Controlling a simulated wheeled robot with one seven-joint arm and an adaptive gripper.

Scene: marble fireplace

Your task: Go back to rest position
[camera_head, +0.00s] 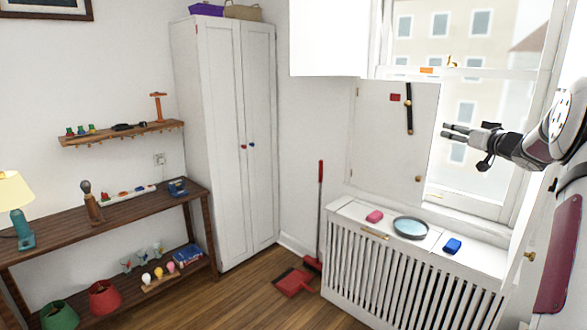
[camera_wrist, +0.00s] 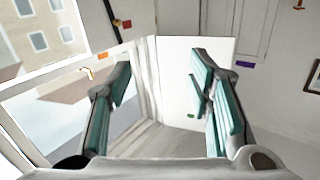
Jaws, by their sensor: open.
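My gripper (camera_head: 458,132) is at the right of the head view, raised in front of the window and above the radiator cover. Its fingers point left. In the wrist view its two teal-padded fingers (camera_wrist: 160,90) are spread apart with nothing between them. Behind the fingers the wrist view shows a pale panel and the window. My gripper touches nothing that I can see.
A white window shutter (camera_head: 380,150) stands left of my gripper. A white wardrobe (camera_head: 228,140) and a wooden shelf table (camera_head: 130,205) stand farther left.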

